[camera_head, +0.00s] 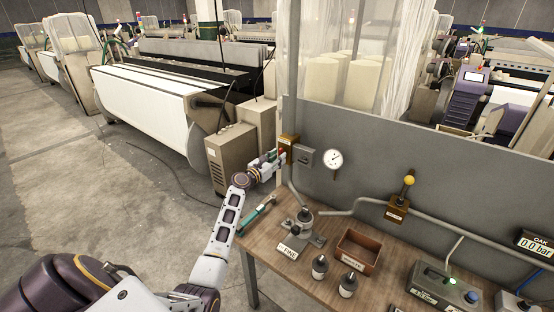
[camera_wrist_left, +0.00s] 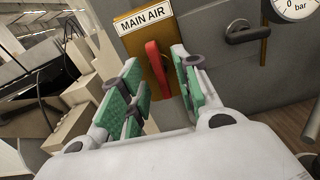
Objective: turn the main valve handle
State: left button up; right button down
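The main valve handle is a red lever (camera_wrist_left: 158,68) on a yellow-brown plate (camera_wrist_left: 150,44) labelled MAIN AIR in the left wrist view. It points downward, slightly tilted. In the head view the plate (camera_head: 289,142) sits at the left end of the grey panel. My left gripper (camera_head: 274,158) is right at the plate there and hides most of the lever. In the left wrist view my left gripper (camera_wrist_left: 162,88) is open, its green-padded fingers on either side of the lever's lower end. I see no clear contact. My right gripper is not in view.
A dark latch (camera_wrist_left: 252,32) and a pressure gauge (camera_head: 332,160) are right of the valve. Below is a wooden table (camera_head: 285,262) with a teal-handled tool (camera_head: 258,214), a clamp-like fixture (camera_head: 303,228) and a brown bin (camera_head: 358,251). A beige cabinet (camera_head: 231,157) stands left.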

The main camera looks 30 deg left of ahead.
pick_arm(q)
jog(key=shift+s+a, duration=0.2)
jog(key=shift+s, duration=2.75)
jog(key=shift+s, duration=0.15)
jog(key=s+a, duration=0.1)
jog(key=s, duration=1)
jog(key=shift+s, duration=0.3)
